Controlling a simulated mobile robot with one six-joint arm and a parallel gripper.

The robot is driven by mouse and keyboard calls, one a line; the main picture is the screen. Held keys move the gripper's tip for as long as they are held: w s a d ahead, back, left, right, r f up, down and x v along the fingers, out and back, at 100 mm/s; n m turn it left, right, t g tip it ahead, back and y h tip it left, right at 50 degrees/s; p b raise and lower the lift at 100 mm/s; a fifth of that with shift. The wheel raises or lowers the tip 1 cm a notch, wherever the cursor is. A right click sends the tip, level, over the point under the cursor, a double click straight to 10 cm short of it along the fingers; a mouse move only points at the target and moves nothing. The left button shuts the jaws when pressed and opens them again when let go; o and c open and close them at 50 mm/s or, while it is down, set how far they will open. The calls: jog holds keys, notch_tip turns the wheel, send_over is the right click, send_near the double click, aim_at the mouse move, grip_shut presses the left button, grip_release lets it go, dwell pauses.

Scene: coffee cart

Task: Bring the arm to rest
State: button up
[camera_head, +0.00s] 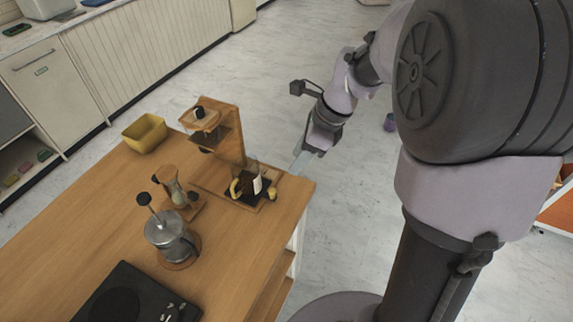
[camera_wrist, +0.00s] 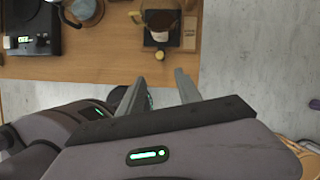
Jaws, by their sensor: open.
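My gripper (camera_head: 309,154) hangs off the right edge of the wooden cart (camera_head: 228,255) in the head view, near the coffee stand. In the wrist view my gripper (camera_wrist: 160,82) shows two grey fingers spread apart with nothing between them. Past the fingertips, the cart top (camera_wrist: 105,63) shows, with a dark carafe (camera_wrist: 160,22) on a black pad. The carafe (camera_head: 247,181) also stands at the foot of the wooden stand (camera_head: 228,138) in the head view. My gripper touches nothing that I can see.
A French press (camera_head: 168,238), a small wooden-framed glass item (camera_head: 173,188), a yellow bin (camera_head: 146,133) and a black hotplate (camera_head: 120,298) stand on the cart. White counters (camera_head: 100,65) line the back left. The floor (camera_head: 285,60) behind the cart is largely clear.

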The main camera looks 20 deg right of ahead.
jog(key=shift+v, duration=0.9)
jog(key=s+a+r+n+t+h+b, duration=0.1)
jog(key=s+a+n, duration=0.3)
jog(key=s+n, duration=0.5)
jog(key=s+a+r+n+t+b, duration=0.1)
jog(key=s+a+r+n, duration=0.3)
jog(key=s+n, duration=0.5)
jog(key=shift+a+r+n+t+h, duration=0.15)
jog(key=shift+a+n+t+h, duration=0.25)
jog(key=shift+a+n+t, duration=0.4)
